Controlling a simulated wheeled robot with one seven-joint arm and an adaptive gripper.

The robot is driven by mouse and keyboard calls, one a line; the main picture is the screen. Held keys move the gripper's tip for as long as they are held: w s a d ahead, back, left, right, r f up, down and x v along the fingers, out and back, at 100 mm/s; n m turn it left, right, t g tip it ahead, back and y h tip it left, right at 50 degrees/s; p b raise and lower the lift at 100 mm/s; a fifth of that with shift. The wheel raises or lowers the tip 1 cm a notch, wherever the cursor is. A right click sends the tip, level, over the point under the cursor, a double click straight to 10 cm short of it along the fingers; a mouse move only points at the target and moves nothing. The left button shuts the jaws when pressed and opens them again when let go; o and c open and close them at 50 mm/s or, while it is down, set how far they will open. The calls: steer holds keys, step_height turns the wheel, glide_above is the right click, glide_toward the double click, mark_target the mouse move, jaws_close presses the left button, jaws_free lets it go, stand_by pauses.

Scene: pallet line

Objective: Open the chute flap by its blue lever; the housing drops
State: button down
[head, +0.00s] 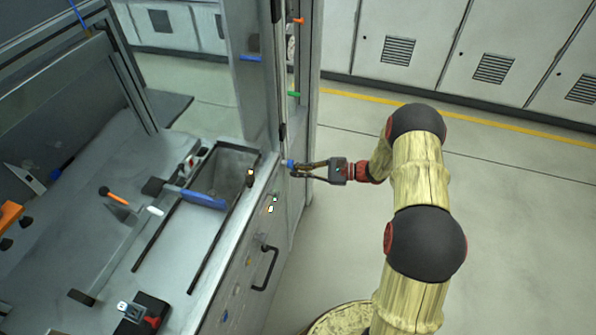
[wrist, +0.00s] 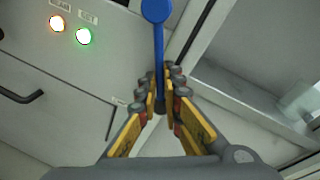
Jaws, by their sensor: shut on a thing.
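The blue lever (head: 290,163) is at the front corner of the machine, beside an upright post. In the wrist view the blue lever (wrist: 158,45) shows a round knob at the top and a straight shaft running down between my fingers. My gripper (head: 300,168) reaches it from the right, and in the wrist view my gripper (wrist: 164,95) is shut on the lower part of the shaft. I cannot make out the flap or a housing for certain.
The machine's worktop (head: 105,250) lies at left, with a blue-handled part (head: 203,199) across a recess. Below its edge are a black door handle (head: 266,268) and lit buttons (wrist: 83,36). Grey cabinets (head: 490,40) line the back. The floor (head: 530,240) at right is clear.

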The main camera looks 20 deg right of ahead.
steer(key=c, duration=2)
jaws_free()
steer(key=shift+o, duration=0.2)
steer(key=shift+d, duration=0.1)
steer(key=v, duration=1.2)
